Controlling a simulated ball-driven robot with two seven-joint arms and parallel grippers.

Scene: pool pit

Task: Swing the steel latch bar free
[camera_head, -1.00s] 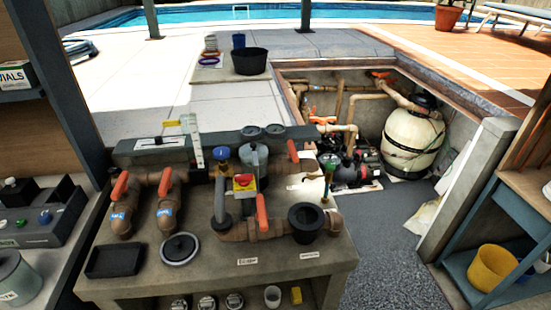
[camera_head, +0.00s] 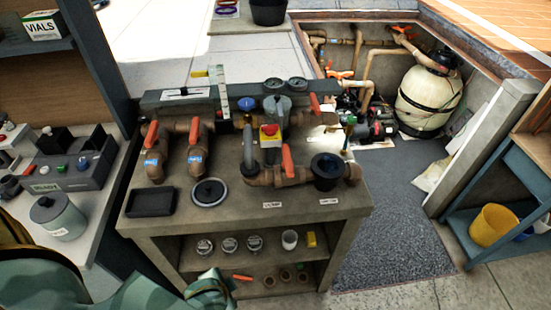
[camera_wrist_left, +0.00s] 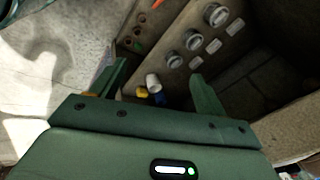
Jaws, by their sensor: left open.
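A pale slotted plate (camera_head: 188,93) lies on the grey beam at the back of the plumbing bench (camera_head: 345,212), beside a thin upright pale strip (camera_head: 219,92) with a yellow tab at its top. I cannot tell for sure which part is the steel latch bar. My left gripper (camera_head: 212,285) shows low in the head view, in front of the bench's lower shelves and well below the plate and strip. In the left wrist view its green fingers (camera_wrist_left: 160,85) are spread and nothing is seen held between them. My right gripper is out of view.
Brown pipes with orange-handled valves (camera_head: 153,134), a red button on a yellow box (camera_head: 269,131) and a black tray (camera_head: 152,202) crowd the bench top. Floor (camera_head: 390,250) to the right is clear.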

